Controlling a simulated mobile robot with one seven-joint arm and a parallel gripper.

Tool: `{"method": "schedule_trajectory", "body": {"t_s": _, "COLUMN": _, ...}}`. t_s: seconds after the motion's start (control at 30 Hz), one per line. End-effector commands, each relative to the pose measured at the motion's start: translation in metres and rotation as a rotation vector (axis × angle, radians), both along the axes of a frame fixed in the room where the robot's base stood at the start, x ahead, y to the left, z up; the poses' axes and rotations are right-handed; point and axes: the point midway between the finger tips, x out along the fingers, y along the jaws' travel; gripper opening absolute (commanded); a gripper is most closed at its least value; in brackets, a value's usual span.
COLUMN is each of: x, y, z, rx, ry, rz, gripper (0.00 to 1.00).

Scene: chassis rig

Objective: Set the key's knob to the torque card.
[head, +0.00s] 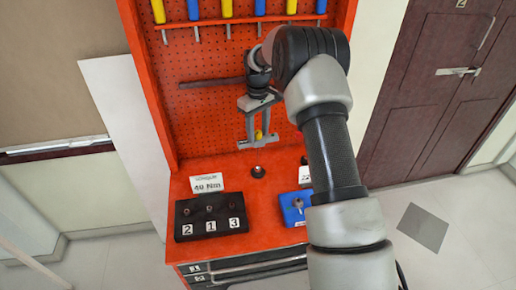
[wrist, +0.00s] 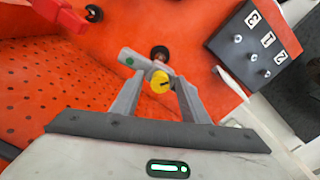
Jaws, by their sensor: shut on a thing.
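The key is a grey bar (wrist: 130,59) with a green dot near one end and a round yellow knob (wrist: 160,81). The knob has a short dark pointer mark; any scale around it is too small to read. My gripper (wrist: 160,78) is shut on the key, with the knob between its fingers. In the head view my gripper (head: 259,139) holds the key above the red bench, in front of the pegboard; the yellow knob (head: 259,134) shows there too. The white torque card (head: 208,182) stands on the bench at left and reads 40 Nm.
A black block (head: 184,231) with several sockets, labelled 2, 1, 3, sits at the bench's front left. A dark round fitting (head: 258,172) is on the bench below my gripper. A blue block (head: 291,209) is at right. Screwdrivers hang on the pegboard (head: 215,120).

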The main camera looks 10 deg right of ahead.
Motion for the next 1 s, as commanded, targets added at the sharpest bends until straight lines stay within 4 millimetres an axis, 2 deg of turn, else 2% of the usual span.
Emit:
{"method": "schedule_trajectory", "body": {"t_s": 0.8, "x": 0.000, "y": 0.000, "z": 0.059, "rx": 0.001, "ry": -0.001, "rz": -0.001, "gripper": 0.34}}
{"method": "schedule_trajectory", "body": {"t_s": 1.0, "x": 0.000, "y": 0.000, "z": 0.060, "rx": 0.000, "ry": 0.000, "rz": -0.002, "gripper": 0.34}}
